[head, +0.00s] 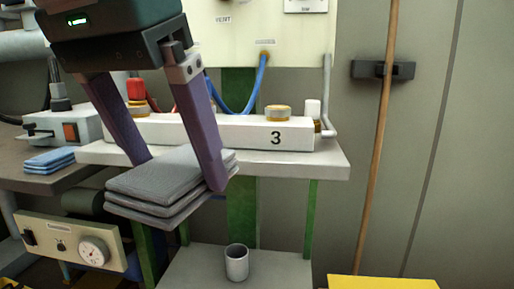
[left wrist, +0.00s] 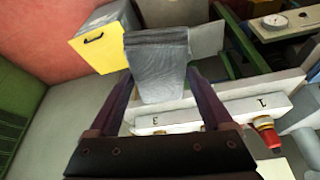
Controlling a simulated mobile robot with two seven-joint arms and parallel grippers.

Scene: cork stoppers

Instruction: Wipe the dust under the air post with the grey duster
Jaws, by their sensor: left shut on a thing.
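My left gripper (head: 182,174) is shut on the grey duster (head: 168,176), a folded stack of grey cloth. It holds the duster in front of the white shelf's (head: 325,167) front edge. In the left wrist view the duster (left wrist: 158,70) sits between the two fingers (left wrist: 157,90). On the shelf stands a white block (head: 232,132) marked 3, with a brass cap (head: 277,112). A red fitting (head: 136,89) shows behind the fingers. I cannot tell which fitting is the air post, and I make out no dust. My right gripper is in neither view.
A folded blue cloth (head: 48,160) lies on the dark bench at left. A grey cup (head: 237,262) stands on the lower shelf. A blue hose (head: 258,88) hangs behind the block. A wooden pole (head: 380,140) stands at right. A yellow-fronted box (left wrist: 98,48) shows in the wrist view.

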